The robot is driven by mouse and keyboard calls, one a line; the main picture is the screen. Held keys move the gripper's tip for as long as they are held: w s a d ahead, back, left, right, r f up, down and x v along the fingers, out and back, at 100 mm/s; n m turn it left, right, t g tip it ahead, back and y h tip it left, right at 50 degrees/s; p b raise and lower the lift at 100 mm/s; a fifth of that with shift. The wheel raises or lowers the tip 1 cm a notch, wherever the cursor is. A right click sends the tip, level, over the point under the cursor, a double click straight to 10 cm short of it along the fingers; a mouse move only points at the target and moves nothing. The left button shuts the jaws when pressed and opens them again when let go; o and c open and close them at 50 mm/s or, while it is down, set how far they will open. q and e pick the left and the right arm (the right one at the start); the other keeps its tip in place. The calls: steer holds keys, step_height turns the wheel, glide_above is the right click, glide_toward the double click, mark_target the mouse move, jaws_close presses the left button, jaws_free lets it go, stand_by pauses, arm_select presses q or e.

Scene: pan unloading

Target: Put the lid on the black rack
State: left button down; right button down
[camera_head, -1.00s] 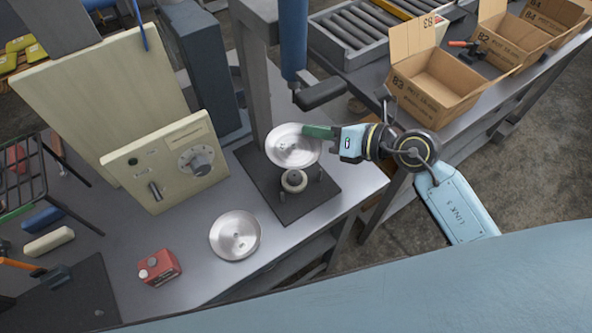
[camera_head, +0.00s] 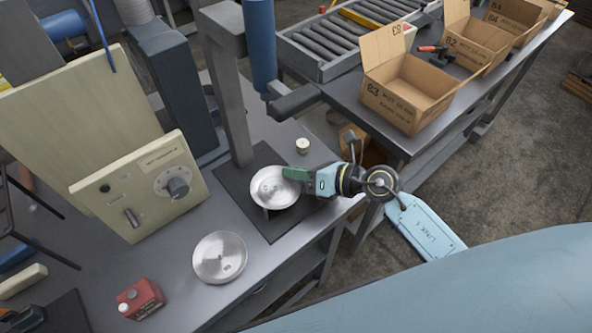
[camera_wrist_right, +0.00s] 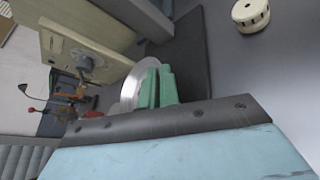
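A round, shallow silver metal lid (camera_head: 273,190) is over the dark square mat (camera_head: 240,190), about level. In the right wrist view the fingers (camera_wrist_right: 155,88) are closed together at the lid (camera_wrist_right: 133,92), seen nearly edge-on. A small fixture with posts is mostly hidden under the lid; I cannot tell whether they touch. The black rack (camera_head: 40,201) is cut off at the left edge, with only a few bars showing. My left gripper is not in view.
A similar silver disc (camera_head: 220,257) lies on the table, left of the mat. A red canister (camera_head: 140,299) is at the front left. A cream control panel (camera_head: 142,187) and a grey column (camera_head: 228,100) stand behind. A small white round part (camera_head: 302,146) sits beyond the mat.

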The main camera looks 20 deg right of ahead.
steer(key=c, duration=1.6)
jaws_free()
steer(key=shift+c, duration=0.2)
steer(key=shift+f+b, duration=0.3)
steer(key=shift+b, duration=0.2)
steer(key=v, duration=1.2)
steer(key=shift+w+d+b, duration=0.25)
steer(key=shift+b, duration=0.15)
steer(key=shift+o, duration=0.3)
steer(key=shift+s+d+r, duration=0.4)
steer(key=shift+d, duration=0.1)
